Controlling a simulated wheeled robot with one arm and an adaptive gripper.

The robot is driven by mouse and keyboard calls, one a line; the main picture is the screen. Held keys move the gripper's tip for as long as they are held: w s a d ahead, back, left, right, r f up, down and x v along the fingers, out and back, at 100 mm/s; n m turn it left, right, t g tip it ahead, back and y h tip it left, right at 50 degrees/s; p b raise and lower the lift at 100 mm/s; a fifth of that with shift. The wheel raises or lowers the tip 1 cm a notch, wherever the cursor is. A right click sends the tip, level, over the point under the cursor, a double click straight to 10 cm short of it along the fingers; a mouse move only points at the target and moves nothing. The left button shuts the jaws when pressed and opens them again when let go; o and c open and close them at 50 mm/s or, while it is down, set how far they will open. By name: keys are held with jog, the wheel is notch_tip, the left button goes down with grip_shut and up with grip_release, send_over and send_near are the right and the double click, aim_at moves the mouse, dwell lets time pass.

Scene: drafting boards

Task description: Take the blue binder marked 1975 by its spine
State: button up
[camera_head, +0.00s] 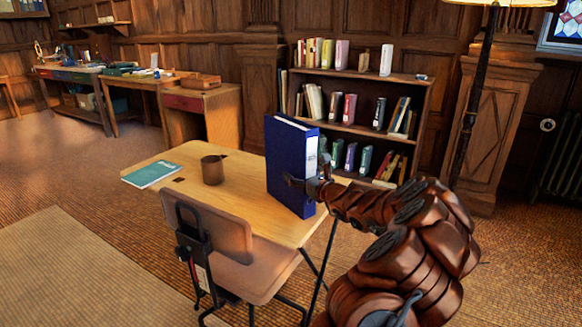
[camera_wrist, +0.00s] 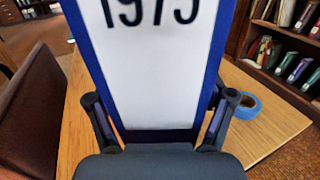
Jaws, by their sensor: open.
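The blue binder (camera_head: 286,160) stands upright near the right end of the wooden desk. Its spine carries a white label marked 1975, which fills the middle of the wrist view (camera_wrist: 156,75); the top of the marking is cut off there. My gripper (camera_head: 304,184) is at the spine, low on the binder. In the wrist view my gripper (camera_wrist: 159,100) is open, with one finger on each side of the spine. I cannot tell whether the fingers touch the binder. The fingers partly hide the spine's lower edges.
The desk (camera_head: 240,176) also holds a brown mug (camera_head: 213,170) and a teal book (camera_head: 151,173). A roll of blue tape (camera_wrist: 246,106) lies right of the binder. A chair (camera_head: 225,245) stands at the desk's front. A bookcase (camera_head: 365,78) stands behind.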

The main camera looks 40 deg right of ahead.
jog(key=c, duration=1.5)
grip_shut()
jog(key=shift+r, duration=0.1)
